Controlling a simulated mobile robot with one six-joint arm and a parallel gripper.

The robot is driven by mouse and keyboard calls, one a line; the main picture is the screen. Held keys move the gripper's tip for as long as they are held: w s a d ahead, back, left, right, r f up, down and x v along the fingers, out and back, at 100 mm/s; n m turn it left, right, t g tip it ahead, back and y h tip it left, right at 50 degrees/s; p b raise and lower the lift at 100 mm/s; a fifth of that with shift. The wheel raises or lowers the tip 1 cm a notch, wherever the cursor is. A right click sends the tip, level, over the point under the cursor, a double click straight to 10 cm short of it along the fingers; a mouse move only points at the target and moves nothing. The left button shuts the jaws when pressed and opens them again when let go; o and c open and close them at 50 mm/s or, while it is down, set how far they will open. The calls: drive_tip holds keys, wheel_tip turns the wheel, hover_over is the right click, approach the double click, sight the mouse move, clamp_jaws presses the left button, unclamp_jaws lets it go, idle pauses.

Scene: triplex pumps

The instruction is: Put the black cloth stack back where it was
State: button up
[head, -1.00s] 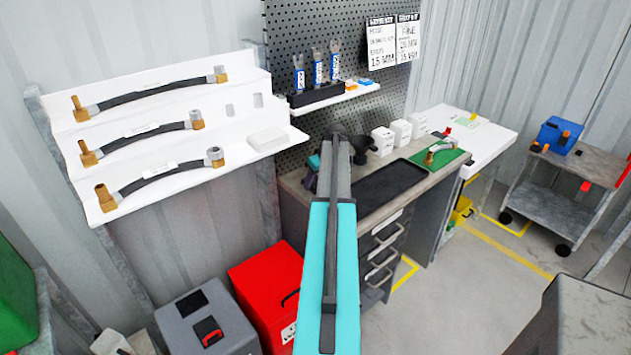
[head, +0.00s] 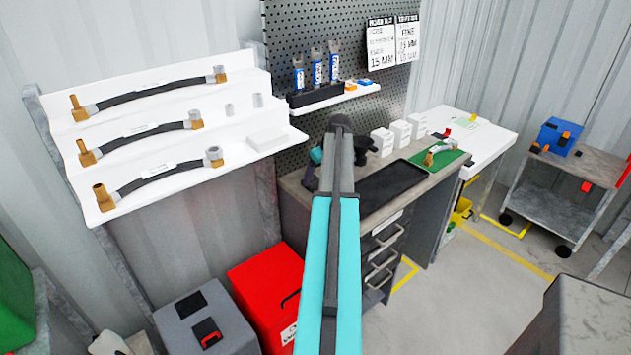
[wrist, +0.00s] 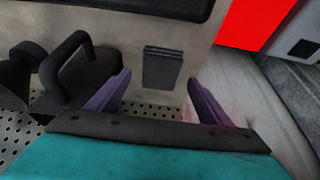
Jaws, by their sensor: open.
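The black cloth stack (wrist: 162,68) shows in the wrist view as a small dark, layered rectangle lying flat on the light grey bench top. My gripper (wrist: 158,80) is open, with its two purple fingers spread. The stack appears just past the fingertips, between them in the picture, with clear space on both sides. I cannot tell how high the fingers are above the bench. In the head view my gripper (head: 311,178) shows partly behind my arm, over the left end of the bench.
A black tray (head: 391,188) lies on the bench (head: 432,178). A black handled object (wrist: 84,72) stands beside the gripper. Behind are a perforated board (head: 300,55) and a shelf (head: 335,98) with blue-labelled tubes. A red box (head: 265,290) stands on the floor below the bench's left end.

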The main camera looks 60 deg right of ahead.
drive_tip(key=b+v, duration=0.1)
drive_tip(key=v, duration=0.7)
idle(1.0)
